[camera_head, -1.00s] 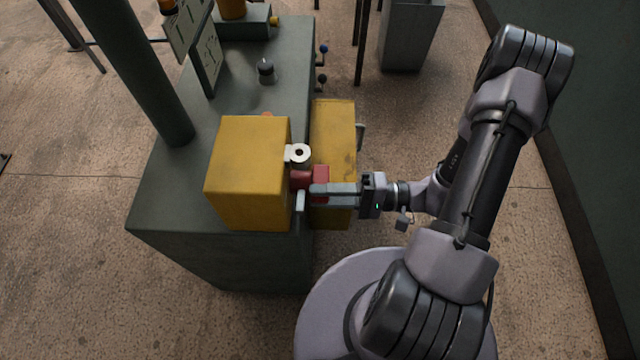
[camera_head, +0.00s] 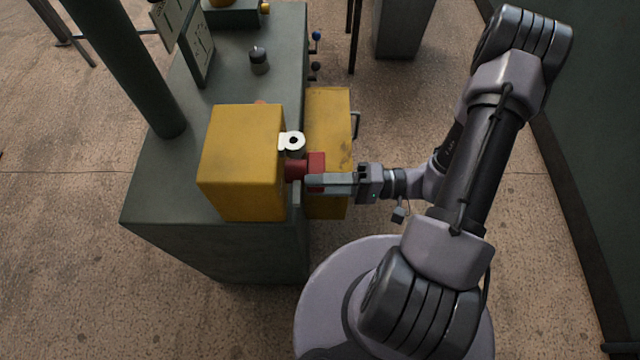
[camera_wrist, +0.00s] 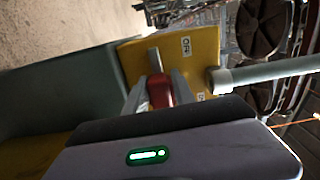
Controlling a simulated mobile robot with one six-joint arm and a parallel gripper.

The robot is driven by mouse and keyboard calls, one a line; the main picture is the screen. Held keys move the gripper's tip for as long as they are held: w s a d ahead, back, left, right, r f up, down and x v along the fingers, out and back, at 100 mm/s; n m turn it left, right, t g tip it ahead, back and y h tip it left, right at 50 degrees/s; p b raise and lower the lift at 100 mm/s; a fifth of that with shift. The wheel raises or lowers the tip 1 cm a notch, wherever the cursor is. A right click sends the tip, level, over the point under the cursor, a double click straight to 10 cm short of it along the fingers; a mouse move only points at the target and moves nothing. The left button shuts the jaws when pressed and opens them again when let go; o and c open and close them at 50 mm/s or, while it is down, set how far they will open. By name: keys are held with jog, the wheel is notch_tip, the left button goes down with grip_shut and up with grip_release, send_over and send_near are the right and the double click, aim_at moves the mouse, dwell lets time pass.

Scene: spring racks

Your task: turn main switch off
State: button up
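The main switch is a red handle (camera_head: 317,163) on the right side of a yellow box (camera_head: 240,165) at the bench edge. My gripper (camera_head: 322,181) reaches it from the right. In the wrist view the red handle (camera_wrist: 160,91) fills the space between the two grey fingertips (camera_wrist: 161,98), one on each side, and the gripper looks shut on it. An OFF label (camera_wrist: 185,46) shows on the yellow face, above and right of the handle. A grey finger hides part of the handle in the head view.
A white ring (camera_head: 292,141) sticks out from the box beside the handle. The green bench (camera_head: 215,245) is below. A grey bar (camera_wrist: 265,73) crosses the right of the wrist view.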

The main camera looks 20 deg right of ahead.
jog(key=shift+o, duration=1.2)
jog(key=shift+w+d+r+t, duration=0.1)
jog(key=shift+w+d+t, duration=0.1)
jog(key=shift+w+t, duration=0.15)
jog(key=shift+d, duration=0.4)
jog(key=p+v, duration=0.4)
jog(key=v, duration=1.2)
jog(key=shift+s+d, duration=0.2)
jog(key=shift+s, duration=0.15)
jog(key=shift+r, duration=0.1)
